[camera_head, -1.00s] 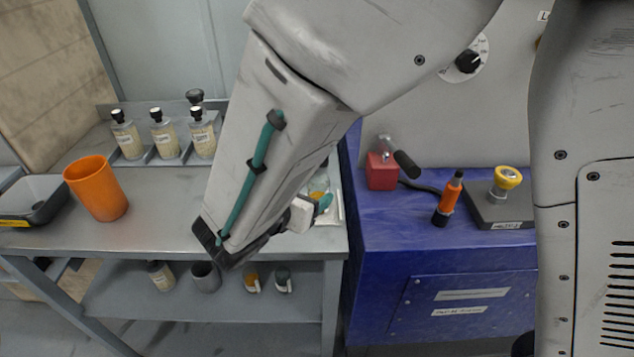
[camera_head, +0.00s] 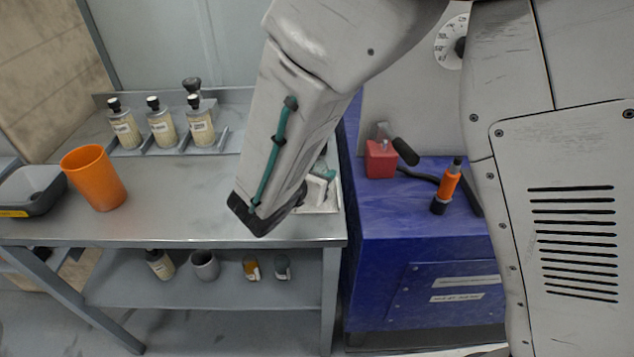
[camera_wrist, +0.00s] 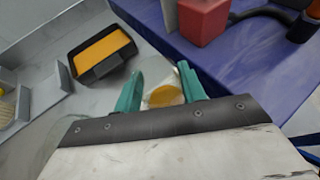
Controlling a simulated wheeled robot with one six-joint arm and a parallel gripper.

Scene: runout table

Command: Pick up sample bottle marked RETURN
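Three pale bottles with black caps and labels stand in the rack at the back left in the head view: a left one (camera_head: 124,128), a middle one (camera_head: 161,127) and a right one (camera_head: 200,126). I cannot read RETURN on any label. My gripper (camera_wrist: 160,86) shows two teal fingers spread apart in the wrist view. A round, clear-looking thing with an amber patch (camera_wrist: 165,96) shows between and beyond the fingers, partly hidden by my wrist. I cannot tell whether it is a bottle or whether a finger touches it. My arm mostly hides this spot in the head view.
An orange cup (camera_head: 94,178) and a grey tray (camera_head: 30,192) stand at the left of the table. A black holder with an orange top (camera_wrist: 101,54) lies near my gripper. A red block (camera_head: 381,159) sits on the blue cabinet (camera_head: 420,225). A lower shelf (camera_head: 120,287) holds bottles and a grey cup (camera_head: 205,265).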

